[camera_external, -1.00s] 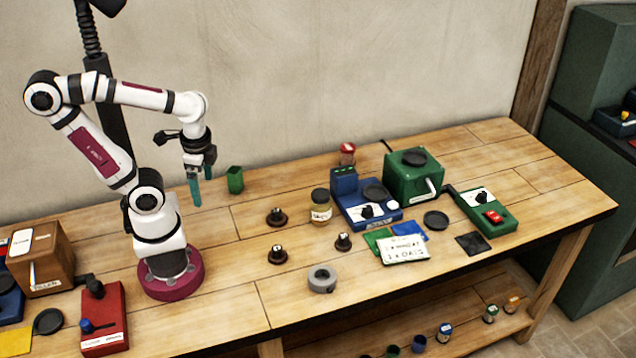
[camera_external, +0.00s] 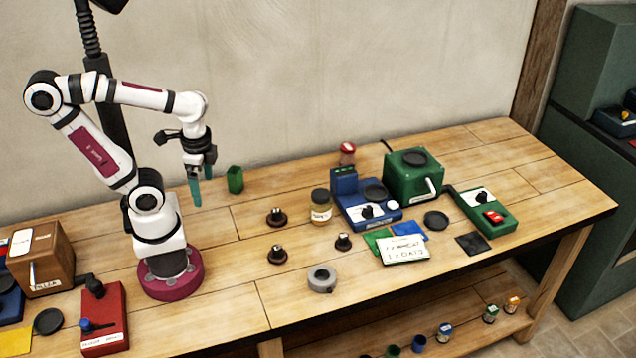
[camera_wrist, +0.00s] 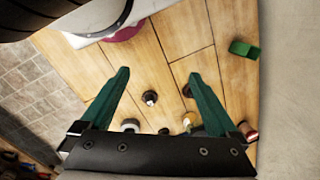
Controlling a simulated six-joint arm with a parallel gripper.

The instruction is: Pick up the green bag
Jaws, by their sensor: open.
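A flat green piece (camera_external: 377,239), which looks like the green bag, lies on the workbench, partly covered by a white lettered card (camera_external: 404,251). A flat blue piece (camera_external: 409,230) lies beside it. My gripper (camera_external: 196,187) hangs above the left half of the bench, pointing down, well to the left of the green piece. In the wrist view its two teal fingers (camera_wrist: 158,75) are spread apart with nothing between the tips. I cannot make out the green piece in the wrist view.
Black knobs (camera_external: 277,217), a jar (camera_external: 320,206) and a grey ring (camera_external: 322,279) stand mid-bench. A blue scale (camera_external: 366,207) and green machine (camera_external: 411,183) stand behind the green piece.

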